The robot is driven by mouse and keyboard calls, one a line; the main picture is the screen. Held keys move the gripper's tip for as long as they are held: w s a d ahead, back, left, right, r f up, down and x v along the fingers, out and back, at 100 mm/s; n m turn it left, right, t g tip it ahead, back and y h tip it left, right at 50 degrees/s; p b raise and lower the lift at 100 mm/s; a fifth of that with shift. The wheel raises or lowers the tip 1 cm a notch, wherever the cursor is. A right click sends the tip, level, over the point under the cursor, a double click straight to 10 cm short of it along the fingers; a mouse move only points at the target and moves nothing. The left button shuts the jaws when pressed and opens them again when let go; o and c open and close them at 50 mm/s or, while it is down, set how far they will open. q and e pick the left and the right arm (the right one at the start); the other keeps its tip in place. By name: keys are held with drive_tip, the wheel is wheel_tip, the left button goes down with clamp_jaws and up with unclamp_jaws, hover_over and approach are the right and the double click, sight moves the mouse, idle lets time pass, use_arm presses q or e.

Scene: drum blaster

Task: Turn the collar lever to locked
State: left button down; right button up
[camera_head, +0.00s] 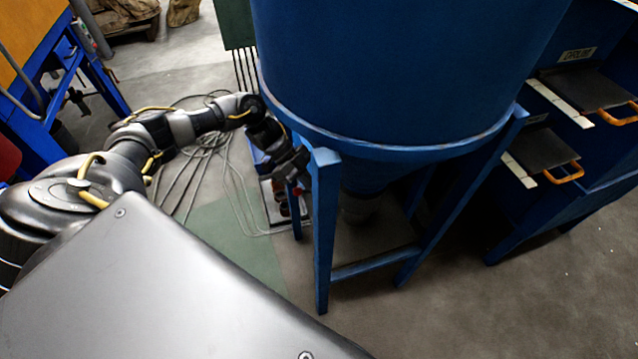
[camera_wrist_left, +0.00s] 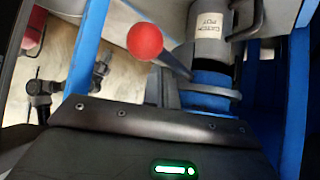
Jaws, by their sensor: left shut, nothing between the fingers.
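The collar lever has a red ball knob (camera_wrist_left: 145,41) on a dark rod, in the upper middle of the left wrist view. The rod runs down right to a grey collar (camera_wrist_left: 208,92) with blue around it. A grey pot (camera_wrist_left: 208,27) with a "CATCH POT" label sits beside the collar. My left gripper (camera_head: 292,172) is at the near left leg of the blue hopper in the head view, shut and empty. Its fingertips are not clear, and I cannot tell whether it touches the lever. My right gripper is not in view.
The big blue hopper (camera_head: 390,70) stands on blue legs (camera_head: 325,230) close to my left arm. A blue cabinet (camera_head: 560,170) with orange-handled trays is at the right. Grey cables (camera_head: 232,180) lie on the floor at the left. Floor in front of the hopper is clear.

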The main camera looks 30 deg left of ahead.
use_arm(q)
drive_tip(key=shift+a, duration=0.1)
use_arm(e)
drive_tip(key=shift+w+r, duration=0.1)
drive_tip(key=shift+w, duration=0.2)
